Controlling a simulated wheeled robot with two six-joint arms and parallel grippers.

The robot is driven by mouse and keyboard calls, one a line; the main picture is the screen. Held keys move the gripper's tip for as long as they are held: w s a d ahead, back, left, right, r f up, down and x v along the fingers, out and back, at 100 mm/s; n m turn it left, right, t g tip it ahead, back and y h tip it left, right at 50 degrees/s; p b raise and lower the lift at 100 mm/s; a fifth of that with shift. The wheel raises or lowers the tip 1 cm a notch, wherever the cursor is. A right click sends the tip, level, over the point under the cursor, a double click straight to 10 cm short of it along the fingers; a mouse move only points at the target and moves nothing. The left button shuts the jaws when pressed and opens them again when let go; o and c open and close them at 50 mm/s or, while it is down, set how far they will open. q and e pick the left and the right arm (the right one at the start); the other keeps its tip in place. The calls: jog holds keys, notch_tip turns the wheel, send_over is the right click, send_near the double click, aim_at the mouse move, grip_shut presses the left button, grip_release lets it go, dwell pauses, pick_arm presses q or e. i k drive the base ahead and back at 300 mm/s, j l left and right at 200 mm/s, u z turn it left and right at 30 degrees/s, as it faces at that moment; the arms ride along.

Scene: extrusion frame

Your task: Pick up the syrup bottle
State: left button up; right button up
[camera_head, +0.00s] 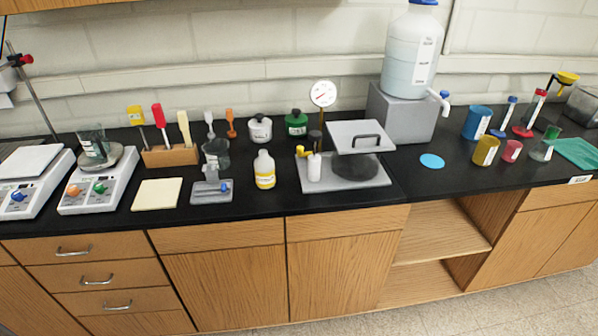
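A small white bottle with a yellow lower part (264,170) stands upright on the black counter, near the middle. It may be the syrup bottle; its label is too small to read. Neither of my grippers is in view.
A block of coloured-handled tools (171,157), a white jar (259,127) and a green jar (296,122) stand behind. Hotplates (98,183) are at left. A large jug (413,55) on a grey block and several coloured cups are at right. Clear counter lies around the blue disc (432,161).

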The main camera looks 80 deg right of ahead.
aim_at(264, 166)
jog(key=z, duration=2.6)
